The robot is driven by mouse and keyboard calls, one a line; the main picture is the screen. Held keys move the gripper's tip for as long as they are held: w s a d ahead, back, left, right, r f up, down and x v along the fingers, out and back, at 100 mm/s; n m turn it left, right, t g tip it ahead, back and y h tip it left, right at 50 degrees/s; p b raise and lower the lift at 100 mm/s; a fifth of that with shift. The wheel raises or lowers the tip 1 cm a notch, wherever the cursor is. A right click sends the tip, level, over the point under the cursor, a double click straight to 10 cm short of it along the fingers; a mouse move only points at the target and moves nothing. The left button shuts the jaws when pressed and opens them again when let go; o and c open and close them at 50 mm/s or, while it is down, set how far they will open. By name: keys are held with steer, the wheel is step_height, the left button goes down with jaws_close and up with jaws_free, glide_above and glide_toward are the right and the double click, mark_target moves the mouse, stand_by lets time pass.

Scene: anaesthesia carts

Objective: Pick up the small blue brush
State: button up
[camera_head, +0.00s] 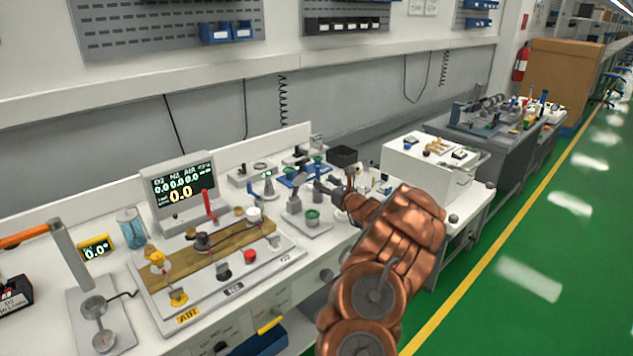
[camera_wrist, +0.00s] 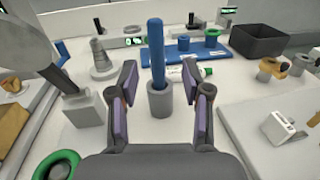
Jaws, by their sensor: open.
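A slim blue upright stick (camera_wrist: 156,52), which looks like the small blue brush, stands in a grey cylindrical holder (camera_wrist: 160,100) in the wrist view. Its lower end is hidden inside the holder; no bristles show. My gripper (camera_wrist: 160,72) is open, with one finger left and one right of the stick and gaps on both sides. I cannot tell whether the stick is fully between the fingertips in depth. In the head view my gripper (camera_head: 330,187) is over the white bench, and I cannot make out the brush there.
A blue tray (camera_wrist: 184,52) with blue cylinders lies behind the holder, and a black open box (camera_wrist: 258,42) stands back right. A grey cone-shaped piece (camera_wrist: 100,58) stands left. A green-rimmed cup (camera_wrist: 58,166) is near front left. A white cabinet (camera_head: 430,170) stands right of my arm.

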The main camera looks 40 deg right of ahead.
mark_target(319, 178)
steer(key=w+p, duration=0.1)
steer(key=w, duration=0.1)
steer(key=shift+w+d, duration=0.15)
steer(key=shift+w, duration=0.25)
steer(key=shift+w+d+p, duration=0.15)
steer(key=shift+w+p, duration=0.15)
steer(key=shift+w, duration=0.55)
jaws_close()
